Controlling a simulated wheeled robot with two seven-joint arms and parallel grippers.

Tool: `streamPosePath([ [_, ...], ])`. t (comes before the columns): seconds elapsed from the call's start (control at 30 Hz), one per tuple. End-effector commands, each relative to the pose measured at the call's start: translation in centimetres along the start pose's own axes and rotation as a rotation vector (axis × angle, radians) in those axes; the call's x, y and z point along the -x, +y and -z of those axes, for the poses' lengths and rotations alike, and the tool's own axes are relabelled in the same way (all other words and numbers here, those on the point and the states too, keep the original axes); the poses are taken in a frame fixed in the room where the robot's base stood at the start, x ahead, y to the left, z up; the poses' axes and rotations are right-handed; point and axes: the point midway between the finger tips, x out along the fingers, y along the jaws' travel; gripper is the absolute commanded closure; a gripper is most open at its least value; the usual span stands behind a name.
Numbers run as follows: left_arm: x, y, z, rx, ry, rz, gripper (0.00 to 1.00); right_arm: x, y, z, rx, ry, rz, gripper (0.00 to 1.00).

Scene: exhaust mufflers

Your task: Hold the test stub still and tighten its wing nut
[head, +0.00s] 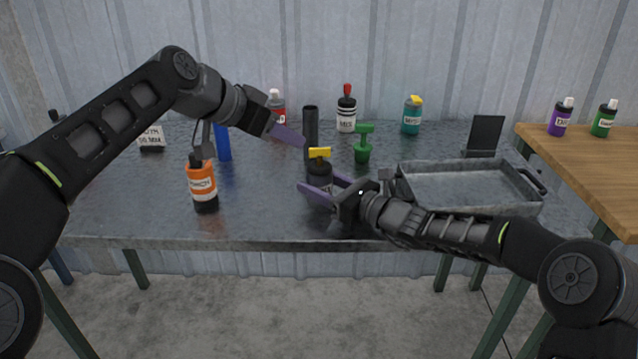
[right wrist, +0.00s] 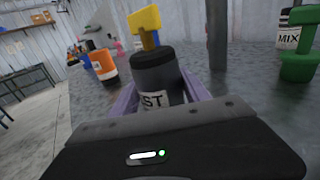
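The test stub (head: 319,173) is a dark upright cylinder with a white label, on the grey table. Its yellow wing nut (head: 320,153) sits on top. The stub (right wrist: 158,78) and the wing nut (right wrist: 145,22) also show in the right wrist view. My right gripper (head: 319,182) has its purple fingers on either side of the stub, low on its body; I cannot tell whether both press on it. My left gripper (head: 303,140) is above and left of the wing nut, apart from it. Its purple fingers overlap in the view, so its opening is unclear.
An orange bottle (head: 202,184) stands left of the stub. A dark post (head: 310,127) is close behind it, and a green winged part (head: 362,145) is behind right. A grey tray (head: 470,187) lies to the right. Several bottles line the back.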

Motion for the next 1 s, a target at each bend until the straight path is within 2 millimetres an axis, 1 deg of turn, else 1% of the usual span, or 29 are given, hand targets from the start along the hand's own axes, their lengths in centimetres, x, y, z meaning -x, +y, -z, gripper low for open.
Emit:
streamPosePath([
  [0.03,0.00,0.00,0.00,0.000,0.000,0.000,0.64,0.01,0.00,-0.01,0.000,0.000,0.000,0.50],
  [0.07,0.00,0.00,0.00,0.000,0.000,0.000,0.64,0.01,0.00,-0.01,0.000,0.000,0.000,0.53],
  [0.57,0.00,0.00,0.00,0.000,0.000,0.000,0.64,0.01,-0.01,-0.02,0.000,0.000,0.000,0.94],
  [1.0,0.00,0.00,0.00,0.000,0.000,0.000,0.64,0.01,-0.01,-0.02,0.000,0.000,0.000,0.94],
])
